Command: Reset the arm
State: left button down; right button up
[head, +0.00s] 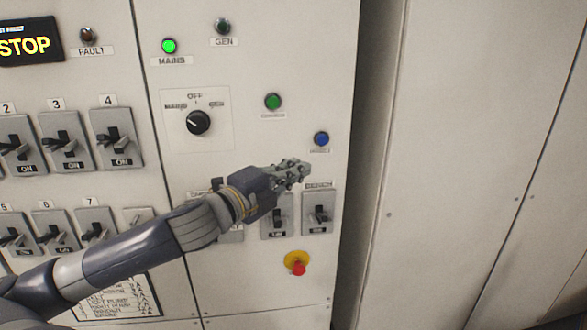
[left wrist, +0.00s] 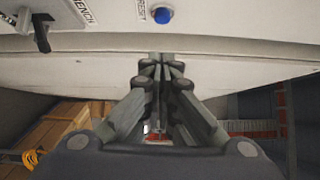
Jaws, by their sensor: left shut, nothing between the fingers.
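My left arm comes in from the left in the head view, and my left gripper (head: 291,172) is in front of the right-hand part of the panel. It is shut and empty. A blue button (head: 321,138) is just above and to the right of the fingertips. In the left wrist view the shut fingers (left wrist: 160,68) point at the panel's edge, and the blue button (left wrist: 162,15), with a label reading RESET, is straight beyond them. I cannot tell how far the fingertips are from the panel. My right gripper is not in view.
The panel (head: 330,60) holds a green button (head: 273,101), a rotary selector (head: 198,122), a lit green MAINS lamp (head: 169,46) and a red emergency button (head: 297,267). A switch marked BENCH (head: 319,212) is below the gripper. A STOP display (head: 27,42) is at upper left. Plain cabinet doors (head: 455,130) stand right.

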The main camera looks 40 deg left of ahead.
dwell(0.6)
pick_arm(q)
jog(key=s+f+n+g+y, duration=0.2)
jog(key=s+f+n+g, duration=0.3)
jog(key=f, duration=0.9)
jog(key=s+f+n+g+y, duration=0.25)
jog(key=s+f+n, duration=0.35)
jog(key=f, duration=0.8)
jog(key=s+d+f+n+g+h, duration=0.2)
jog(key=s+d+f+n+g, duration=0.15)
jog(key=s+d+f, duration=0.5)
jog(key=s+d+f+n+g+h, duration=0.25)
jog(key=s+d+g, duration=0.2)
jog(key=d, duration=0.75)
notch_tip(320, 180, down, 27)
jog(key=s, duration=0.2)
jog(key=s+a+f+g, duration=0.1)
jog(key=s+a+f, duration=0.1)
jog(key=s+f, duration=0.6)
jog(key=s+a+f+g, duration=0.1)
jog(key=s+f, duration=0.7)
jog(key=s, duration=0.1)
jog(key=shift+a+m, duration=0.4)
